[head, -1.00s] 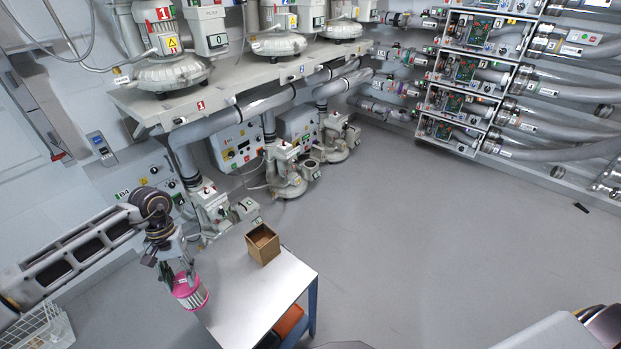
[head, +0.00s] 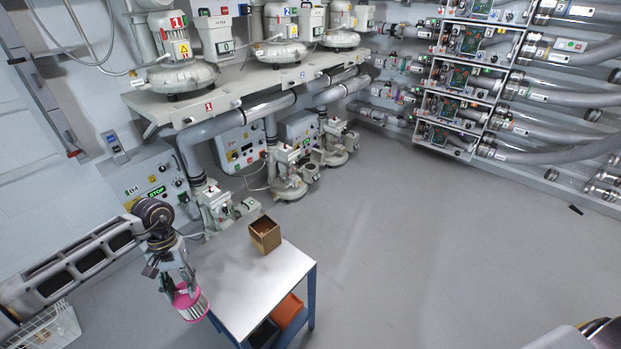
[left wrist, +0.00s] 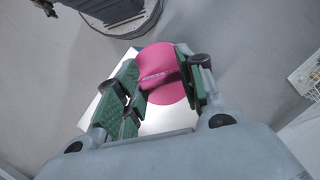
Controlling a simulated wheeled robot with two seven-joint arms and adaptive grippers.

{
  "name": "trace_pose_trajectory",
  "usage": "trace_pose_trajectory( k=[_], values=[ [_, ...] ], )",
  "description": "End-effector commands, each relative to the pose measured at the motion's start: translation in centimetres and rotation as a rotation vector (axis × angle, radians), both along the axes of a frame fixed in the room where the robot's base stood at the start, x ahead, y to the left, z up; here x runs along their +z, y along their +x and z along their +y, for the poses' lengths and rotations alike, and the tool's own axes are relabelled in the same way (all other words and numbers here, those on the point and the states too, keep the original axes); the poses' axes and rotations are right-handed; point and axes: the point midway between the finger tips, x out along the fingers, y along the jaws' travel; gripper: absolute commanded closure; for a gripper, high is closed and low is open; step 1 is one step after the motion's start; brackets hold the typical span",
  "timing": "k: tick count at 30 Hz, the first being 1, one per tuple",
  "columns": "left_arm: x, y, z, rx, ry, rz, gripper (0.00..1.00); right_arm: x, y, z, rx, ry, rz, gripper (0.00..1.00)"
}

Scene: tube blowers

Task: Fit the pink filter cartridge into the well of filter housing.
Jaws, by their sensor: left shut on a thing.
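The pink filter cartridge (head: 190,302) has pink ends and a pale pleated side. My left gripper (head: 177,284) is shut on its pink top and holds it tilted by the left edge of the table. In the left wrist view, my left gripper (left wrist: 158,88) has a finger on either side of the pink grip of the cartridge (left wrist: 165,62). Several pale filter housings stand under the blower bench. One by the middle housing (head: 288,180) seems to have an open dark-topped well (head: 311,168). My right gripper is out of view.
A metal-topped table (head: 265,295) carries an open brown box (head: 264,235); an orange bin (head: 288,311) sits below. A white wire basket (head: 48,330) stands at lower left. Grey floor (head: 420,240) is clear to the right. Pipes and control boxes line the walls.

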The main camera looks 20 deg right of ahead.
Motion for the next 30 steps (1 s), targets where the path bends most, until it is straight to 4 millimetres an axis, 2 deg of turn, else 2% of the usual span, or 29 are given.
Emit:
trace_pose_trajectory(
  k=[11,29,30],
  values=[
    [-3.7,-0.6,-0.1,0.005,-0.002,0.003,1.0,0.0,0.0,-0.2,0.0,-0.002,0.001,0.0],
    [-14.5,-3.9,0.0,-0.001,0.001,0.003,1.0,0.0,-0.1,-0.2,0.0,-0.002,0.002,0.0],
    [-14.6,-3.6,0.0,-0.001,0.0,-0.002,1.0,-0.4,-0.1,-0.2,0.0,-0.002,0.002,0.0]
  ],
)
